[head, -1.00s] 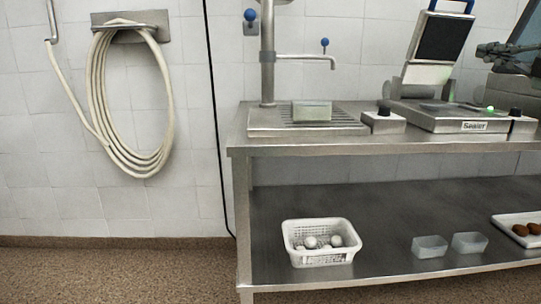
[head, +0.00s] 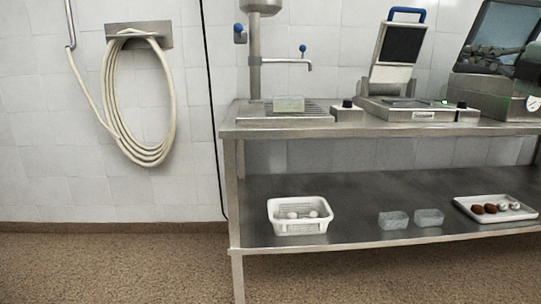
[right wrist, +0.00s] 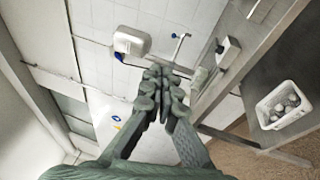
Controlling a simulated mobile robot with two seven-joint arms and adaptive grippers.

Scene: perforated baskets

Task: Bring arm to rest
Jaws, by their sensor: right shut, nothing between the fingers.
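My right gripper (right wrist: 160,88) fills the middle of the right wrist view, its two fingers together with nothing between them. In the head view my right gripper (head: 474,50) shows small at the right, in front of the dark screen of a machine. It appears apart from the table and touches nothing that I can make out. My left gripper is in neither view now.
A steel table (head: 300,131) carries a sink, a sealer (head: 410,110) and a scale. Its lower shelf (head: 350,195) holds a white perforated basket (head: 300,228), two clear containers and a white tray (head: 470,214). A hose (head: 108,100) hangs left; floor in front is clear.

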